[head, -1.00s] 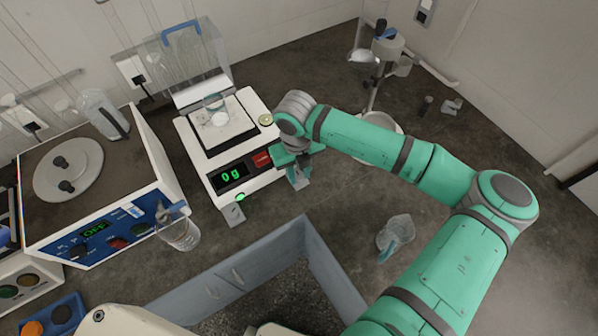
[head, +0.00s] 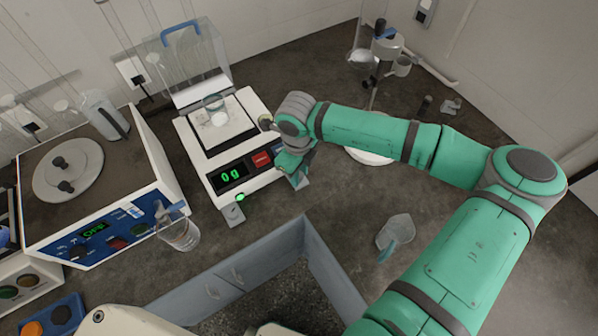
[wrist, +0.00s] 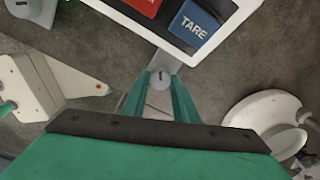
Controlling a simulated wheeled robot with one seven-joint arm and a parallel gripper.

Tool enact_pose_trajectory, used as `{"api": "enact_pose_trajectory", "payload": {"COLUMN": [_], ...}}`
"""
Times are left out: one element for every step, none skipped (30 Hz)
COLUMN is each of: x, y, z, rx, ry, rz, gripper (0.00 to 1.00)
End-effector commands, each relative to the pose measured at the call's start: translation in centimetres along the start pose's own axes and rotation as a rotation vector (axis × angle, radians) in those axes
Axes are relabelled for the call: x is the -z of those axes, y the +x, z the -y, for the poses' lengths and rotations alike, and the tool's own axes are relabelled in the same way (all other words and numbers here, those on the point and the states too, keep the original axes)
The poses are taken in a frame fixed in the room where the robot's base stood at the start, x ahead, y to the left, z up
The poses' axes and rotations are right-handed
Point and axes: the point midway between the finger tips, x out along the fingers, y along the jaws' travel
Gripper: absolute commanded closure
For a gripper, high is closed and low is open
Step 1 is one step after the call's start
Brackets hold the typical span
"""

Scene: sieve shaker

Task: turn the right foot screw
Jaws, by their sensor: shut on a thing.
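The white balance (head: 205,148) stands on the dark bench and its display reads 0 g. In the wrist view its front corner with the blue TARE button (wrist: 193,25) is at the top. The right foot screw (wrist: 160,77) is a small grey knob with a dark mark, on a foot plate at that corner. My gripper (wrist: 160,88) is shut on the knob, one green finger on each side. In the head view my gripper (head: 298,172) is at the balance's front right corner and mostly hides this screw. The left foot screw (head: 232,212) is in plain view.
A stand with a white base (head: 370,152) is behind my arm.

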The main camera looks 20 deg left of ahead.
Motion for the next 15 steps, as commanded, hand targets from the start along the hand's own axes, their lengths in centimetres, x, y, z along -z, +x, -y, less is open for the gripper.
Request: {"api": "enact_pose_trajectory", "payload": {"x": [0.08,0.09,0.10,0.10,0.09,0.08,0.07,0.07,0.07,0.07,0.07,0.07,0.06,0.06,0.05], "y": [-0.02,-0.03,-0.04,-0.05,-0.05,-0.06,-0.06,-0.06,-0.05,-0.04,-0.04,-0.04,-0.03,-0.03,-0.03], "z": [0.14,0.15,0.16,0.16,0.17,0.17,0.16,0.16,0.16,0.16,0.16,0.16,0.15,0.15,0.13], "rx": [0.003,0.003,0.004,0.004,0.003,0.003,0.003,0.003,0.003,0.003,0.003,0.003,0.002,0.002,0.002], "ry": [-0.025,-0.040,-0.059,-0.072,-0.083,-0.097,-0.106,-0.114,-0.123,-0.129,-0.133,-0.138,-0.141,-0.143,-0.146], "rz": [-0.001,-0.001,-0.001,-0.001,0.000,0.001,0.001,0.002,0.002,0.002,0.002,0.003,0.003,0.003,0.003], "gripper": [0.96,0.96,0.96,0.96,0.96,0.96,0.96,0.96,0.96,0.96,0.96,0.96,0.96,0.96,0.96]}}
